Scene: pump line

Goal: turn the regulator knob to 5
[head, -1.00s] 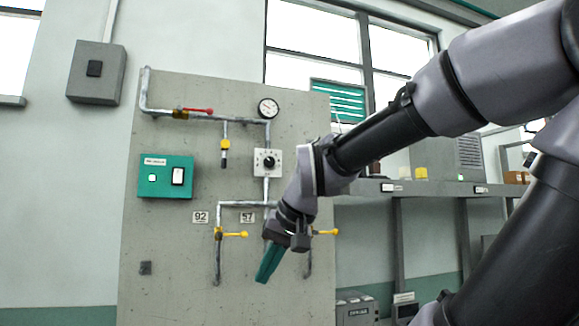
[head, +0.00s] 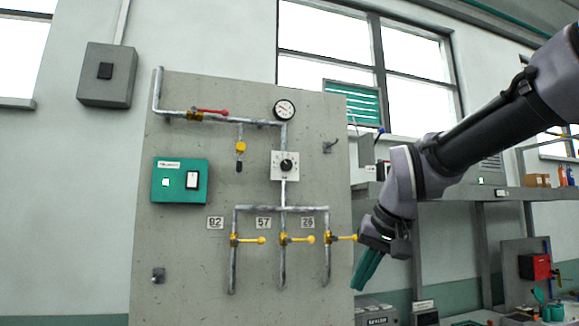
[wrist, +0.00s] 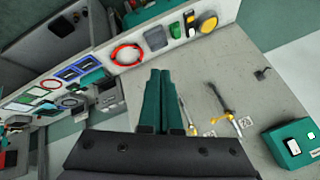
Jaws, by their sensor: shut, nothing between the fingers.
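The regulator knob (head: 287,165) is a round black knob on a white square dial plate, mounted on the pipe below the gauge in the head view. Its marks are too small to read. It does not show in the wrist view. My gripper (head: 359,286) has green fingers, shut and empty, pointing down and left. In the head view it appears low, by the panel's right edge, below and right of the knob and clear of it. In the wrist view its fingers (wrist: 160,75) lie together.
A pressure gauge (head: 285,110) sits above the knob, a red-handled valve (head: 208,112) to its left. Several yellow-handled valves (head: 297,239) line the lower pipes. A green switch box (head: 180,181) is on the left of the concrete panel (head: 190,270). A shelf (head: 470,193) stands right.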

